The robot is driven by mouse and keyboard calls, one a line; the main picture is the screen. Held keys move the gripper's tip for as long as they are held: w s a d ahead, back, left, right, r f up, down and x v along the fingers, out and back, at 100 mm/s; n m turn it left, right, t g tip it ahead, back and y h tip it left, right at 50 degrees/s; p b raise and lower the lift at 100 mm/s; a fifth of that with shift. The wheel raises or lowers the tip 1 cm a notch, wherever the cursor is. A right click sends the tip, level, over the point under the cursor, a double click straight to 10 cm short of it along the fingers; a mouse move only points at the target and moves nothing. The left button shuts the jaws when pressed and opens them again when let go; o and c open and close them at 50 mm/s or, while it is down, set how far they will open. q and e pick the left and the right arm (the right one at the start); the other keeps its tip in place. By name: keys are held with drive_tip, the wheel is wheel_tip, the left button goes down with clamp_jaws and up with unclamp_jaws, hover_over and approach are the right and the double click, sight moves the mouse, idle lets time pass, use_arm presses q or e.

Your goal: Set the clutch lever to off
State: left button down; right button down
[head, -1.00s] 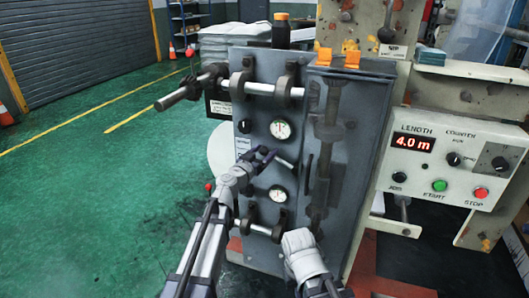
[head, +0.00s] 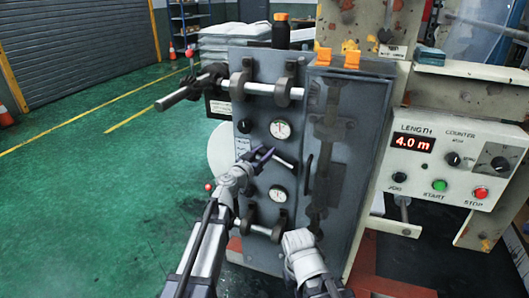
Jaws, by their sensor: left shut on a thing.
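A grey machine cabinet (head: 262,65) stands in front of me with two round dials (head: 280,130) on its left face. A short light rod (head: 285,163) sticks out between the dials and looks like the clutch lever; no off marking on it is readable. My left gripper (head: 264,157) is at this lever, its dark fingers shut on it; the exact grip is partly hidden. A small red ball (head: 208,187) shows beside my left forearm. My right arm reaches in at the bottom centre, in front of the cabinet's lower part; its fingers do not show.
A steel roller (head: 260,88) crosses the cabinet's top and juts out left. A lower bar (head: 262,229) lies near my right arm. A control panel (head: 450,160) reading 4.0 m stands at right. The green floor (head: 100,190) at left is clear.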

use_arm(q)
drive_tip(key=shift+a+f, duration=0.1)
wheel_tip(320, 180, down, 6)
drive_tip(key=a+n+t+b, duration=0.1)
drive_tip(key=n+b, duration=0.4)
drive_tip(key=b, duration=0.3)
drive_tip(key=shift+w+a+f+n, duration=0.2)
drive_tip(key=shift+a+f+n, duration=0.05)
drive_tip(key=shift+n, duration=0.15)
drive_tip(key=shift+c, duration=1.9)
unclamp_jaws()
